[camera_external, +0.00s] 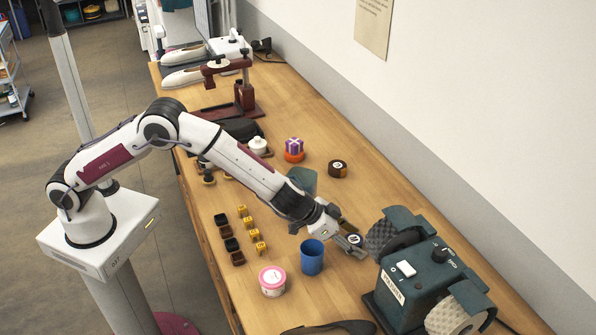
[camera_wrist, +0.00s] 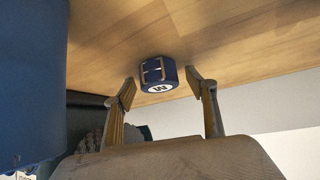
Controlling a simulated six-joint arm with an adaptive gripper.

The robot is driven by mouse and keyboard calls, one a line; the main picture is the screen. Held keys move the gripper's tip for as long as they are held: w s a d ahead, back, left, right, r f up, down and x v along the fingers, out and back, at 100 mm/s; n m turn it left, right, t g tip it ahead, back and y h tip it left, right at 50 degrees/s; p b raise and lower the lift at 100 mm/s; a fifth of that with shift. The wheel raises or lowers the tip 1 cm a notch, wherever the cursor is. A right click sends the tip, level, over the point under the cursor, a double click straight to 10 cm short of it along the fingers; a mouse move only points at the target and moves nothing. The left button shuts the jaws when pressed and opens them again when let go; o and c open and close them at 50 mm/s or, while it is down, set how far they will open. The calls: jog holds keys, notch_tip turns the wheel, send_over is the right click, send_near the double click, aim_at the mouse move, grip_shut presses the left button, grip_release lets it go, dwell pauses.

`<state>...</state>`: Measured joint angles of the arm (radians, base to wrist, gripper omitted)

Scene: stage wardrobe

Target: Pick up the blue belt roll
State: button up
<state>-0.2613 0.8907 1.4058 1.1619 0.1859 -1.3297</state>
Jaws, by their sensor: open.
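The blue belt roll (camera_wrist: 157,72) is a short dark-blue cylinder with a tan band and a white label marked with a letter. In the wrist view it sits on the wooden table just beyond my gripper (camera_wrist: 164,88), centred between the two fingertips. My gripper is open, with one finger on each side and nothing visibly held. In the external view the roll's white label (camera_external: 354,239) shows at my gripper (camera_external: 350,237); the fingers hide part of the roll. I cannot tell whether a finger touches it.
A blue cup (camera_external: 312,258) stands close left of my gripper. A dark green grinding machine (camera_external: 412,284) stands close on the right.

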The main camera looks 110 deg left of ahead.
aim_at(354, 239)
dwell(0.3)
jog(key=c, duration=1.3)
jog(key=shift+o, duration=0.2)
jog(key=shift+r, duration=0.25)
notch_tip(354, 239, up, 18)
jog(key=shift+f, duration=0.2)
dwell(0.4)
